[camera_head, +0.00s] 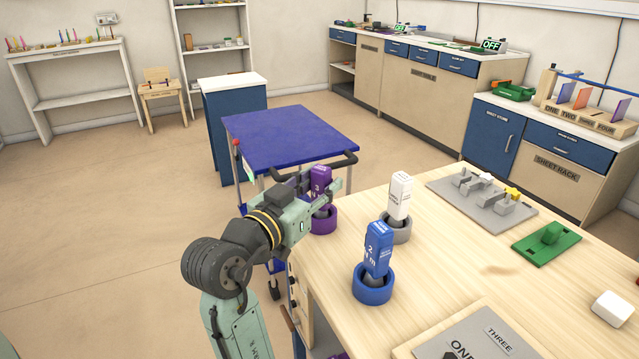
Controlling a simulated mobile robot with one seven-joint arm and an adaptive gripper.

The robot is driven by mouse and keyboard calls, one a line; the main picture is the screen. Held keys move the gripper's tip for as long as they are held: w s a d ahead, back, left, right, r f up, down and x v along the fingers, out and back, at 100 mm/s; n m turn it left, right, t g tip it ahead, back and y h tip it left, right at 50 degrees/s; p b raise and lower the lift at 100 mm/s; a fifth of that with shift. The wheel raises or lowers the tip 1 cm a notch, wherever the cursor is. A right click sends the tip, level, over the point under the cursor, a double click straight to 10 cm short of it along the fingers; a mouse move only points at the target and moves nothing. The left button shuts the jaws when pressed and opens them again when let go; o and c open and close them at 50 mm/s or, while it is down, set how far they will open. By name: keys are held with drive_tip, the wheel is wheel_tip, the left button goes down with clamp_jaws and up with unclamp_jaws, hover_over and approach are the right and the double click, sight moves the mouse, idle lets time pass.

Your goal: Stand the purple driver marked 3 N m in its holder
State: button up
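The purple driver (320,177), with a 3 on its face, is upright directly above its purple ring holder (323,221) near the table's left edge. Its top sits about as high over its ring as the white driver's does over its own. My gripper (325,193) reaches in from the left, with its fingers around the driver's body, and looks shut on it. The gripper hides the driver's lower part, so I cannot tell whether its tip is fully down in the ring.
A blue driver (378,245) stands in a blue ring (373,288), and a white driver (400,188) in a grey ring (397,233), both close to the right. A grey rack (450,189) and green block (546,245) lie farther right. A blue-topped cart (290,135) stands behind.

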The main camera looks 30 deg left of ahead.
drive_tip(key=o, duration=0.3)
drive_tip(key=shift+o, duration=0.2)
drive_tip(key=s, duration=1.2)
